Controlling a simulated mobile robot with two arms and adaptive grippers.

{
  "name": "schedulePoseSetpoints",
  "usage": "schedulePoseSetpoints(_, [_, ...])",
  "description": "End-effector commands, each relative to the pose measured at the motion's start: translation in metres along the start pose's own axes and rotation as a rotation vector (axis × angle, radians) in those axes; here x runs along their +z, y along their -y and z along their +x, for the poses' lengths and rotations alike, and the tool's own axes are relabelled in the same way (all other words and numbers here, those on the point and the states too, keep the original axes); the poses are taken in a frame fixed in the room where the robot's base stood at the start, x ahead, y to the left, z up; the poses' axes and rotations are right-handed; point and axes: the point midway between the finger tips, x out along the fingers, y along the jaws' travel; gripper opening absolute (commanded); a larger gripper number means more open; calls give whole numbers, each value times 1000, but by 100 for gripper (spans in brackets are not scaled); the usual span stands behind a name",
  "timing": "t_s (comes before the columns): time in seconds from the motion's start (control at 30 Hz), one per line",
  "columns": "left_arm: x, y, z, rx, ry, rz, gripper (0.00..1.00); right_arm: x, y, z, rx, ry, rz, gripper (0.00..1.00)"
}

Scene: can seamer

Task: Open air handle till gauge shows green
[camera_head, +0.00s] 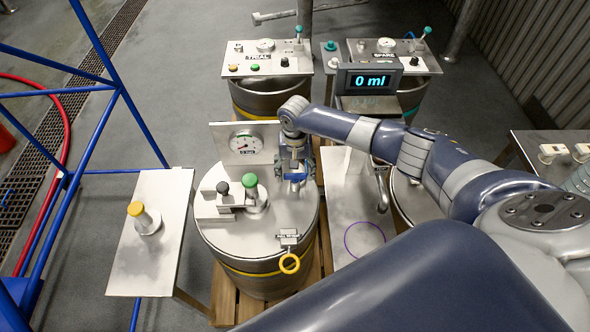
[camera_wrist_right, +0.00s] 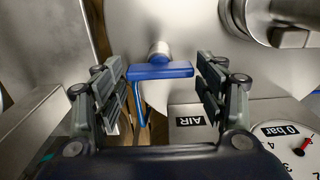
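The blue air handle (camera_wrist_right: 160,71) sits on a round metal stem, beside a plate marked AIR (camera_wrist_right: 191,122). My right gripper (camera_wrist_right: 160,84) is open, with one finger on each side of the handle and a visible gap to both. In the head view my right gripper (camera_head: 293,160) reaches down over the drum lid and partly hides the blue handle (camera_head: 293,178). The round gauge (camera_head: 246,143) stands on an upright plate left of the gripper. In the wrist view the gauge (camera_wrist_right: 292,150) is cut off, and its label reads 0 bar. My left gripper is not in view.
A side table (camera_head: 140,260) holds a yellow knob (camera_head: 136,209). A display (camera_head: 370,80) reads 0 ml. Blue frame bars stand at left.

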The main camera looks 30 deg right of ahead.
Motion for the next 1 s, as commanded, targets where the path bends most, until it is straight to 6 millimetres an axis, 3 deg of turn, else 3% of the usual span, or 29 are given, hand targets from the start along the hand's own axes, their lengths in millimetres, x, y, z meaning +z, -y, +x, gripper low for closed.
schedulePoseSetpoints(0.03, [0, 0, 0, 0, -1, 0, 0, 0, 0, 0, 0, 0, 0, 44])
schedulePoseSetpoints(0.1, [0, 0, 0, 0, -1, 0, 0, 0, 0, 0, 0, 0, 0, 34])
schedulePoseSetpoints(0.53, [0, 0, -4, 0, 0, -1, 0, 1, 0, 0, 1, 2, -62, 34])
schedulePoseSetpoints(1.0, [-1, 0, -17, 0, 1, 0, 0, 2, 2, -1, 0, 3, -441, 34])
